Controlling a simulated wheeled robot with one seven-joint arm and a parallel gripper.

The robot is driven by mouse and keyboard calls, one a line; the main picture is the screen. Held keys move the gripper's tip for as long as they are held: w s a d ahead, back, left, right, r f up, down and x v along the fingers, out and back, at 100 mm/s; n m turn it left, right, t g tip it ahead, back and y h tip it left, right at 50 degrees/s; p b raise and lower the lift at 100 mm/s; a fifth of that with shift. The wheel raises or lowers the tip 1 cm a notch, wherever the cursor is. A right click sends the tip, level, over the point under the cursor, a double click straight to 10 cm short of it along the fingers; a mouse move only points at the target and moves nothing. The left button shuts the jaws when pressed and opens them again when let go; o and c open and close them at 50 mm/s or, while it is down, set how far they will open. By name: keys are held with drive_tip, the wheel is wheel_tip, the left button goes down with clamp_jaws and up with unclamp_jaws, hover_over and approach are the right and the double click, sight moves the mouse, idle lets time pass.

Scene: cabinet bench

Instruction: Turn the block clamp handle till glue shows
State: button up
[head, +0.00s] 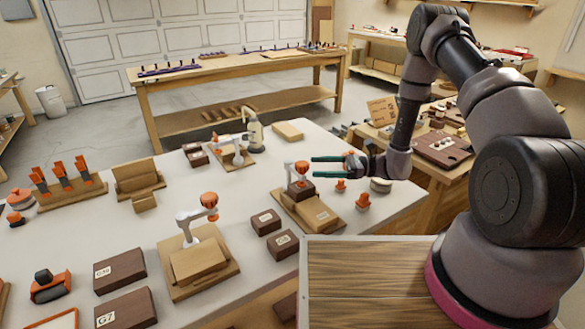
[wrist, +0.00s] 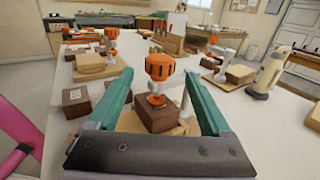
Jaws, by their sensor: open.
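A block clamp with a ribbed orange handle (head: 302,167) and white arm stands on a wooden base (head: 322,213). A dark brown block (head: 299,188) sits under its screw; I cannot make out any glue on it. My gripper (head: 314,166), with two green fingers, is open and points left at the handle in the head view. In the wrist view the orange handle (wrist: 158,68) appears between the open fingers, with room on both sides; I cannot tell whether the tips reach around it. The dark block (wrist: 158,114) shows below.
Another clamp with an orange handle (head: 209,200) holds a pale block at the front left. A further clamp (head: 230,140) and a glue bottle (head: 255,134) stand behind. Dark labelled blocks (head: 266,222) lie left of the base. Small orange pieces (head: 362,202) stand to its right.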

sight(302, 168)
drive_tip(key=a, duration=0.8)
drive_tip(key=shift+s+a, duration=0.15)
drive_tip(key=shift+a, duration=0.2)
clamp_jaws()
